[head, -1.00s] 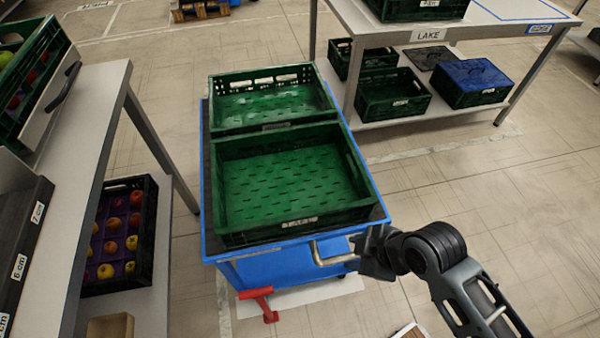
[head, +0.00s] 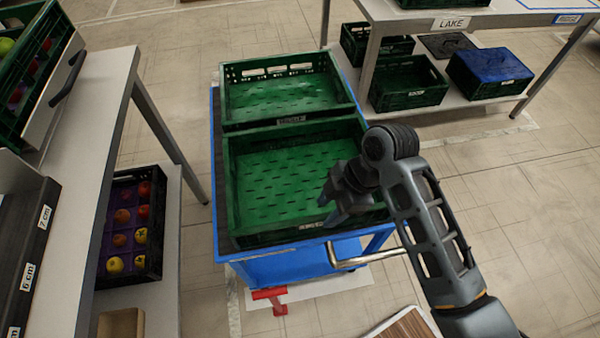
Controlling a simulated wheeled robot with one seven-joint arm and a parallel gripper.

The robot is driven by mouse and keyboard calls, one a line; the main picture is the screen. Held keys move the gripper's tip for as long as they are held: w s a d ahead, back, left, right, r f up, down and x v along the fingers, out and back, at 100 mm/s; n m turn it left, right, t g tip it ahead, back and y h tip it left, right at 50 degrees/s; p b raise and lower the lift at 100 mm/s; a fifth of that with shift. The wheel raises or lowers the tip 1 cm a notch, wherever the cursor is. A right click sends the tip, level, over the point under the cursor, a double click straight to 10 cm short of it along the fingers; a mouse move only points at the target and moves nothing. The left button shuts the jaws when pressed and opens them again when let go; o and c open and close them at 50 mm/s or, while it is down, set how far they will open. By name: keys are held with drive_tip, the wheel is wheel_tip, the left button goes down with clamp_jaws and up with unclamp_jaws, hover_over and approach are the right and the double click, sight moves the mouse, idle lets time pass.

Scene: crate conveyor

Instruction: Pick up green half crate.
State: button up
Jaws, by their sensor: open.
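Two empty green crates sit side by side on a blue trolley (head: 275,268) in the head view. The nearer green crate (head: 244,236) has solid-looking walls and a slotted floor. The farther green crate (head: 335,77) has slots along its back wall. I cannot tell for sure which one is the green half crate. My gripper (head: 335,205) is open and empty, over the front right part of the nearer crate. It hides part of that crate's front and right walls. I cannot tell whether it touches the rim.
A table labelled LAKE (head: 395,25) stands at the back right, with green crates and a blue-topped crate (head: 490,75) on its lower shelf. A grey table (head: 110,130) stands left, with a fruit crate (head: 158,225) below. Floor at right is clear.

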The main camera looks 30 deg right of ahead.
sight(318, 217)
drive_tip(key=shift+w+a+f, duration=0.15)
drive_tip(key=shift+f, duration=0.15)
drive_tip(key=shift+x, duration=3.55)
drive_tip(key=shift+w, duration=0.1)
drive_tip(key=shift+r, duration=0.1)
drive_tip(key=shift+c, duration=0.4)
clamp_jaws()
